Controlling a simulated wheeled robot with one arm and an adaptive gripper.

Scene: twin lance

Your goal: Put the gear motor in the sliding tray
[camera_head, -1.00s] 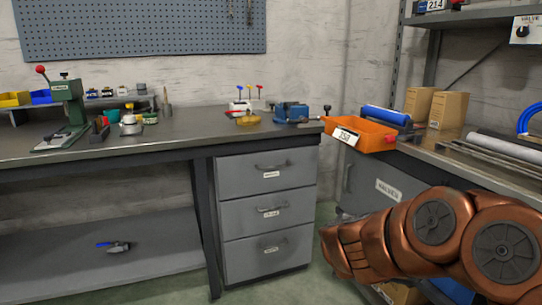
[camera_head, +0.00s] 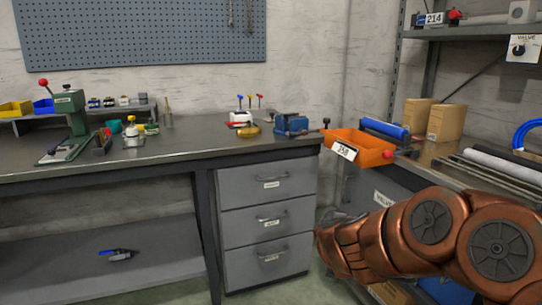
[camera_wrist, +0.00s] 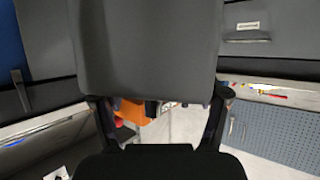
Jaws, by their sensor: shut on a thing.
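In the wrist view my gripper (camera_wrist: 160,102) is shut on a large, smooth grey block (camera_wrist: 150,45), with one black finger at each side of it. The block fills the upper middle of that view and hides much behind it. I cannot tell from its plain face whether it is the gear motor. In the head view my copper-coloured arm covers the lower right, and the gripper is not visible there. I cannot make out a sliding tray for certain in either view.
An orange bin (camera_head: 366,151) labelled 358 sits at the right bench's near corner. A blue vise (camera_head: 291,124) and a green press (camera_head: 70,110) stand on the left bench. A grey drawer unit (camera_head: 296,187) is below it. A shelf (camera_head: 470,33) hangs at upper right.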

